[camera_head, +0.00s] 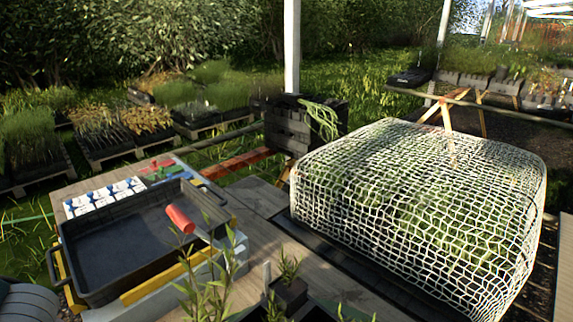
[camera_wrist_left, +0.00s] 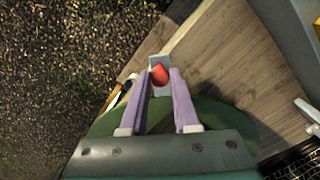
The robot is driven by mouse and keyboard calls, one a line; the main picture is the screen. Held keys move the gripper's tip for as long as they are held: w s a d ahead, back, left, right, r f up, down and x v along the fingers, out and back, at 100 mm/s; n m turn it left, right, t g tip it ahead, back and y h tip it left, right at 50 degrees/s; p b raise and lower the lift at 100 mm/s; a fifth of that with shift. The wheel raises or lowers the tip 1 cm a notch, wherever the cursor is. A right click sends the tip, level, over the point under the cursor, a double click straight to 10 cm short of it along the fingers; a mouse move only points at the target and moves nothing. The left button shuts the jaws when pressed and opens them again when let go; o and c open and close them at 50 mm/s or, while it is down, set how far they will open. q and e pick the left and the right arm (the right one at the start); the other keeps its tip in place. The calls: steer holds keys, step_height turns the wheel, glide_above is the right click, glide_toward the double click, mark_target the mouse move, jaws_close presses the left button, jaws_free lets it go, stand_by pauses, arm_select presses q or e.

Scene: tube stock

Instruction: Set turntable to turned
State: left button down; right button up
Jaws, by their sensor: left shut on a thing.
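In the left wrist view my left gripper (camera_wrist_left: 160,84) has two purple fingers shut on a small red peg (camera_wrist_left: 160,74) with a pale plate behind it. Below and around the fingers a dark green rounded surface (camera_wrist_left: 210,117) shows, partly covered by the gripper body. It may be the turntable, and I cannot tell how far it is turned. It lies over a wooden bench top (camera_wrist_left: 222,60). In the head view I cannot make out a turntable or either gripper. My right gripper is in neither view.
The head view shows a black tray (camera_head: 77,238) at the left, with white-and-blue pieces (camera_head: 104,196) along its back edge. A netted plant bed (camera_head: 425,205) fills the right. Potted plants (camera_head: 289,285) stand in front.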

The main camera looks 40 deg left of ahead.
arm_select(q)
steer(key=c, duration=0.7)
jaws_free()
steer(key=shift+w+a, duration=0.15)
steer(key=shift+w, duration=0.1)
steer(key=shift+o, duration=0.2)
step_height(320, 180, up, 10)
steer(key=p, duration=0.3)
